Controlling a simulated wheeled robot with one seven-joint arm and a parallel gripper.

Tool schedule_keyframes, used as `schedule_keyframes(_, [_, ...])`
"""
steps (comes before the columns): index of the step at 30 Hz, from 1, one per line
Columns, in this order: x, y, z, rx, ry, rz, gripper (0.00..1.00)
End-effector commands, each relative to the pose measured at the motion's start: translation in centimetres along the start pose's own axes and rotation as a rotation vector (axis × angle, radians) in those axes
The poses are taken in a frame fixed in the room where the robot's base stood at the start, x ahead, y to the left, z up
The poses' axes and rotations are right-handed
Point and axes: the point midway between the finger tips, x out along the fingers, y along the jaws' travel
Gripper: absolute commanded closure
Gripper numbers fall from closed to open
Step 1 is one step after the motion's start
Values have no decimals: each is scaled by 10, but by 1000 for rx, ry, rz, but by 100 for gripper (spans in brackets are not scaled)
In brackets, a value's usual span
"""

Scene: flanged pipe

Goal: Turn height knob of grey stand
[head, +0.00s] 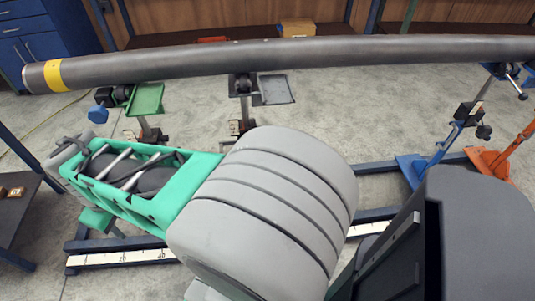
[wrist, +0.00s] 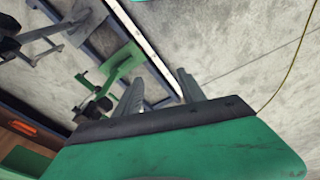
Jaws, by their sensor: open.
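The grey stand (head: 274,90) is under the middle of the pipe in the head view, with a flat plate, a thin post and a small dark knob block (head: 236,127) low on it. My arm hides its lower part. A grey stand that looks like the same one shows at the upper left of the wrist view (wrist: 42,34). My gripper (wrist: 158,78) is open and empty in the wrist view, its two grey fingers apart over the floor and rail. In the head view my gripper is at the left, apart from the grey stand.
The long pipe (head: 300,56) with a yellow band spans the top. A green stand (head: 147,99) is left of the grey one; blue (head: 440,158) and orange (head: 515,150) stands are at the right. A dark table (head: 15,205) is at the left edge. Open floor lies behind.

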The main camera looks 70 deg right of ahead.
Motion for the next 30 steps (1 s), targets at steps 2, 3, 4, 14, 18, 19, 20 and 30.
schedule_keyframes(2, [12,64,-17,-54,-65,29,53])
schedule_keyframes(3, [22,103,-20,-100,-101,39,53])
schedule_keyframes(4, [32,134,-20,-137,-129,42,53])
schedule_keyframes(14, [109,363,98,-333,-414,28,53])
schedule_keyframes(18, [129,404,158,-368,-504,-7,53])
schedule_keyframes(19, [131,407,165,-372,-515,-12,53])
schedule_keyframes(20, [133,410,170,-376,-521,-15,53])
schedule_keyframes(30, [183,415,200,-384,-527,-20,53])
